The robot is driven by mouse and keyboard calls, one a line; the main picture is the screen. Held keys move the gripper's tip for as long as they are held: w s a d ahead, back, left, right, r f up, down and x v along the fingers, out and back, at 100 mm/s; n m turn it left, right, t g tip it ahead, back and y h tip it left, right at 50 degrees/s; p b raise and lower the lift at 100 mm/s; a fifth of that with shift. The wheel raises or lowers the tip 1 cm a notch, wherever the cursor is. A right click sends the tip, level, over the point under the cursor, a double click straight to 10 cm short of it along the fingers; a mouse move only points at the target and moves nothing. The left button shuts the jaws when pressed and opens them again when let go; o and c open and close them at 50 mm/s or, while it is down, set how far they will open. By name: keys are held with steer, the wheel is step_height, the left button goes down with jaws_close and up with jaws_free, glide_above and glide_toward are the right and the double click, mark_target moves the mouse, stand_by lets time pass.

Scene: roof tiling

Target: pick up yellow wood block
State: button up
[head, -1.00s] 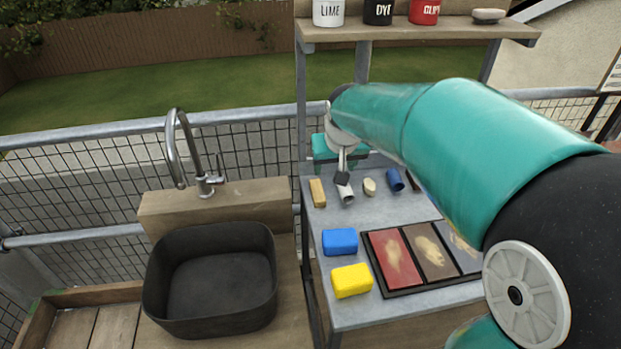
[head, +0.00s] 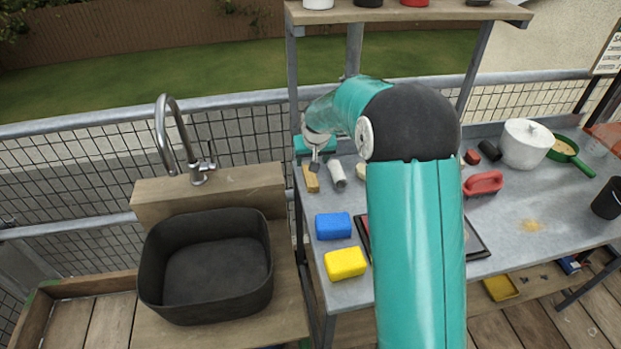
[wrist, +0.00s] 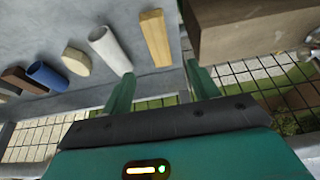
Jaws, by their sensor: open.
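The yellow wood block (head: 311,179) is a slim tan-yellow bar lying at the back left of the grey worktop. In the wrist view the block (wrist: 155,38) lies lengthwise just beyond my fingertips, roughly in line with the gap between them. My gripper (head: 315,164) is over the back left of the worktop, close to the block's far end. In the wrist view my gripper (wrist: 159,72) has its two green fingers spread, with nothing between them. Exact height above the worktop cannot be told.
A white cylinder (head: 337,174) lies right beside the block. A blue cylinder (wrist: 47,75) and a cream piece (wrist: 76,61) lie farther along. A blue block (head: 333,226) and a bright yellow block (head: 345,263) sit nearer the front. A mesh railing (wrist: 270,100) runs behind.

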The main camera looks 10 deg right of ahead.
mark_target(311, 175)
steer(key=x, duration=1)
steer(key=shift+s+d, duration=0.1)
steer(key=shift+c, duration=0.2)
steer(key=c, duration=1)
